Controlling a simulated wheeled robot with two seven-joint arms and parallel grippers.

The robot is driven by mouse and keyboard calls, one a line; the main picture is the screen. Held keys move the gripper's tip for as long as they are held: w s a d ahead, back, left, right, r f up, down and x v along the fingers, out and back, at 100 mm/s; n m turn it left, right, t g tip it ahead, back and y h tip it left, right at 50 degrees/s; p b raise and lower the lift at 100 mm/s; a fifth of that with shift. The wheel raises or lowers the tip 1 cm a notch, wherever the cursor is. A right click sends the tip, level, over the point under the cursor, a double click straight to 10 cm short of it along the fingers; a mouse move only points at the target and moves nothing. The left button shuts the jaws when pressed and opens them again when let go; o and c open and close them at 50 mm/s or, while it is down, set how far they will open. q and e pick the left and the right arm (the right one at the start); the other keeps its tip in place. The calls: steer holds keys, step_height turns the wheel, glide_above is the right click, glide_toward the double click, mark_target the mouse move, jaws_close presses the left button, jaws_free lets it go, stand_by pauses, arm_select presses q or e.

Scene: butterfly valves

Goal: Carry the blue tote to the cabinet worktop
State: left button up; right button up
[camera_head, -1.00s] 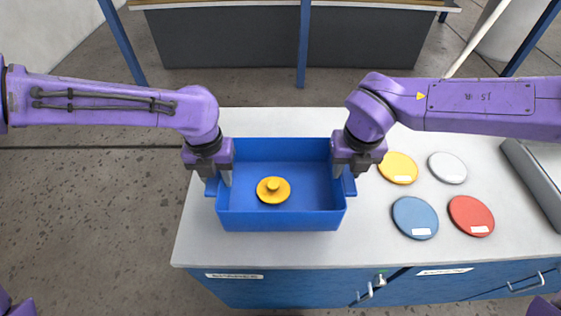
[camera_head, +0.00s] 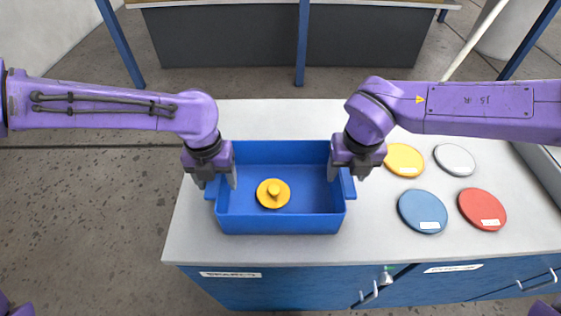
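The blue tote (camera_head: 281,225) is upright over the pale worktop (camera_head: 300,250) of the blue cabinet, near its left end. A yellow round knobbed piece (camera_head: 273,193) lies inside it. My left gripper (camera_head: 216,180) is at the tote's left side handle (camera_head: 210,191), one finger inside the wall and one outside. My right gripper (camera_head: 347,175) straddles the right side handle (camera_head: 348,187) in the same way. Both grippers look open, with the fingers spread apart around the handles. The tote's underside is hidden, but it appears to rest on the worktop.
Right of the tote lie a yellow disc (camera_head: 404,160), a grey disc (camera_head: 455,159), a blue disc (camera_head: 422,211) and a red disc (camera_head: 482,209). A grey bench (camera_head: 280,38) stands behind. The front strip of worktop is clear.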

arm_select(q)
step_height(320, 180, up, 12)
steer(key=shift+f, duration=0.1)
arm_select(e)
steer(key=shift+r, duration=0.3)
step_height(320, 180, up, 12)
steer(key=s, duration=0.1)
steer(key=shift+s+f, duration=0.25)
steer(key=shift+s, duration=0.05)
